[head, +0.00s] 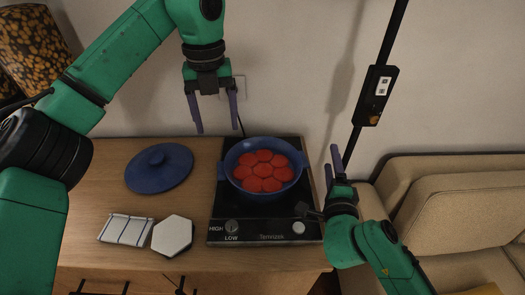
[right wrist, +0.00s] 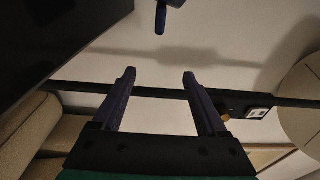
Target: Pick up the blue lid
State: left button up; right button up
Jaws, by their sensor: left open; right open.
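The blue lid (head: 159,168) lies flat on the wooden counter, left of the cooktop, with its round knob facing up. My right gripper (head: 338,163) is open and empty at the right side of the cooktop, away from the lid. Its open fingers (right wrist: 158,75) also show in the right wrist view with nothing between them.
The black cooktop (head: 265,233) has knobs at its front. A folded striped cloth (head: 127,229) and a white hexagonal piece (head: 172,235) lie in front of the lid. A lamp (head: 30,45) stands at the back left. A beige sofa (head: 450,205) is at the right.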

aim_at(159, 168)
jog(key=k+j, duration=0.1)
jog(key=k, duration=0.65)
jog(key=k+j, duration=0.15)
jog(key=k, duration=0.6)
